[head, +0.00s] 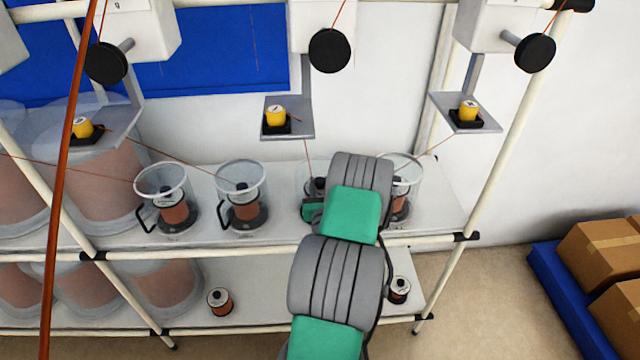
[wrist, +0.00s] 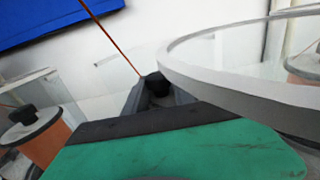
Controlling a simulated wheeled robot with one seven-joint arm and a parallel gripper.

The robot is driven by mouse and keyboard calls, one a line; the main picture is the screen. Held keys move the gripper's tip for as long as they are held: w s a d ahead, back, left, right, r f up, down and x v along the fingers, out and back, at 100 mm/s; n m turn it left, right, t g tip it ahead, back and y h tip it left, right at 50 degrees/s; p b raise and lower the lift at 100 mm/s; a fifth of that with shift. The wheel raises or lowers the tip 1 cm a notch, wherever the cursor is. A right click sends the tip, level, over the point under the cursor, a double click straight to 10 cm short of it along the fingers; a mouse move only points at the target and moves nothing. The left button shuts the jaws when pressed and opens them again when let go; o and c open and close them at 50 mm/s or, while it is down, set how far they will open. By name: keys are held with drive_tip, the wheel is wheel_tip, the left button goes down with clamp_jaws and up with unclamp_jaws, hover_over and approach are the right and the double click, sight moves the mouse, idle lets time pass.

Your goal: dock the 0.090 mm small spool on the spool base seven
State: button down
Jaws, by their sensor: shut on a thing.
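My gripper (wrist: 157,92) is shut on the black knob (wrist: 157,84) of a spool in the wrist view. The rest of that spool is hidden below the fingers and the green hand. In the head view my arm covers most of it, and a dark spool top (head: 318,185) shows just left of my wrist. I cannot read its label or tell whether it stands on a base. Copper spools (head: 174,213) (head: 245,208) stand in clear handled jars left of my arm. Another spool (head: 399,206) is partly hidden to the right. No base number is readable.
A clear jar rim (wrist: 225,78) passes close on the right of my fingers. Small spools (head: 220,302) (head: 399,290) stand on the lower shelf. Grey plates (head: 288,130) with yellow-topped pieces hang above. Thin copper wires run across the shelf area.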

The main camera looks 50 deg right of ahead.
drive_tip(key=shift+r, duration=0.1)
drive_tip(key=c, duration=1)
unclamp_jaws()
drive_tip(key=shift+f, duration=0.2)
drive_tip(key=shift+c, duration=0.2)
